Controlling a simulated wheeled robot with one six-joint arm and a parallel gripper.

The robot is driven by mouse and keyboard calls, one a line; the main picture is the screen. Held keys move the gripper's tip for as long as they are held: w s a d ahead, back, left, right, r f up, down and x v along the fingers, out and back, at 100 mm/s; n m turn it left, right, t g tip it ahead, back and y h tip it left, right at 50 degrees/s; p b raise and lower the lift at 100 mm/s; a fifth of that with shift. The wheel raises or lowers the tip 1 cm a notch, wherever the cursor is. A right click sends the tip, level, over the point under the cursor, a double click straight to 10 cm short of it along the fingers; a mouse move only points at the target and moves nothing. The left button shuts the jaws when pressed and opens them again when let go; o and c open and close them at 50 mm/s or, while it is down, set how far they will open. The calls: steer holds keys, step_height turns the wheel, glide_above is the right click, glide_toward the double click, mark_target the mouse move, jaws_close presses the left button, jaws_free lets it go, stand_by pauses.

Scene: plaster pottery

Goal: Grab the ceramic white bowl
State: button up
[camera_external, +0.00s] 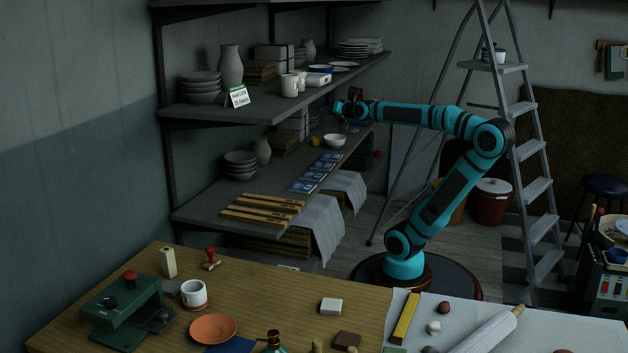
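A small white bowl (335,140) sits on the lower shelf, near its front edge, right of the blue tiles or packets. My gripper (350,125) is at the end of my teal arm, which reaches left toward the shelf. It hangs just above and slightly right of the white bowl, apart from it as far as I can see. The fingers are small and dark here, and I cannot tell whether they are open or shut. Stacked grey bowls also stand on the upper shelf (202,88) and the lower shelf (240,166).
The upper shelf (270,112) overhangs the lower shelf behind the white bowl. Blue packets (314,176) and wooden bars (262,208) lie along the lower shelf. A grey stepladder (527,150) stands right of my arm. A cluttered wooden worktable (260,300) fills the foreground.

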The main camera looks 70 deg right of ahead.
steer(key=w+d+f+m+g+h, duration=0.25)
steer(key=d+m, duration=0.55)
steer(key=d, duration=0.6)
steer(key=s+d+f+m+g+y, duration=0.15)
steer(key=s+d+f+m, duration=0.35)
steer(key=d, duration=0.8)
steer(key=s+d+f+m+g, duration=0.25)
steer(key=d+f+m, duration=0.4)
steer(key=d, duration=0.55)
steer(key=s+d+f+m+g+y, duration=0.1)
steer(key=s+d+f+m+g, duration=0.15)
steer(key=d+f+m, duration=0.7)
step_height(320, 180, up, 3)
steer(key=n+g+y, duration=0.7)
steer(key=n+y, duration=0.2)
glide_above(333, 136)
steer(key=w+d, duration=0.1)
steer(key=d, duration=0.1)
steer(key=shift+x, duration=3.7)
steer(key=shift+a+r, duration=0.1)
steer(key=shift+a, duration=0.05)
jaws_close()
